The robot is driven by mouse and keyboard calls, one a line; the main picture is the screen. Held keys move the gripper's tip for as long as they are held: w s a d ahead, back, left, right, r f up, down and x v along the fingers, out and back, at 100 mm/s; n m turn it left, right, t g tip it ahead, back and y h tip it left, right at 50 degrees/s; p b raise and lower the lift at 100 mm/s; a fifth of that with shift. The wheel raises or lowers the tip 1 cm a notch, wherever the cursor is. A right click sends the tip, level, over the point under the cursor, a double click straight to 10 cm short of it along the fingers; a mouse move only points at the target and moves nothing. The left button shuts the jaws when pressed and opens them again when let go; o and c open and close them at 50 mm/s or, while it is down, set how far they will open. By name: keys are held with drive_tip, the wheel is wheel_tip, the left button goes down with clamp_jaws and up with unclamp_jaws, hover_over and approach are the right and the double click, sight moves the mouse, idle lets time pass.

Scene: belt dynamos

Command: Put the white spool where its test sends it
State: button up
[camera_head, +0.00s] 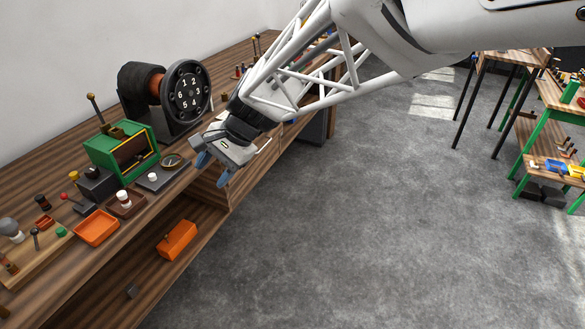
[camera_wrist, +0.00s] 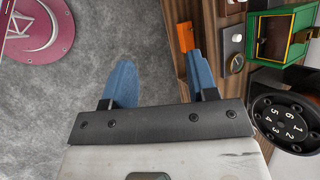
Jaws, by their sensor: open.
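Two small white pieces show in the head view, and I cannot tell for certain which is the white spool. One white piece (camera_head: 123,196) stands upright in a dark brown tray (camera_head: 128,207); the other (camera_head: 153,177) is on a grey plate (camera_head: 160,183) with a round gauge (camera_head: 172,160) behind it. The grey plate also shows in the wrist view (camera_wrist: 231,48). A green box (camera_head: 110,152) with a dark, yellow-edged front opening stands behind them. My gripper (camera_head: 214,168) is open and empty, right of these pieces and apart from them, by the bench's front edge.
A black drum machine (camera_head: 160,95) with a dial numbered 1 to 6 (camera_head: 188,92) stands behind my gripper. An orange tray (camera_head: 96,227) sits on the bench left of the brown tray. An orange box (camera_head: 176,240) lies on the lower shelf. The grey floor (camera_head: 340,220) is clear.

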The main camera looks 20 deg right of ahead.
drive_tip(key=s+d+r+n+t+h, duration=0.1)
drive_tip(key=s+d+n+h, duration=0.2)
drive_tip(key=s+d, duration=0.5)
drive_tip(key=s+d+r+n+t+h, duration=0.1)
drive_tip(key=s+d+n+h, duration=0.3)
drive_tip(key=s+d, duration=0.3)
drive_tip(key=s+n, duration=0.1)
drive_tip(key=s, duration=0.4)
drive_tip(key=shift+d+r+n, duration=0.3)
drive_tip(key=shift+d+r, duration=0.05)
drive_tip(key=shift+r, duration=0.05)
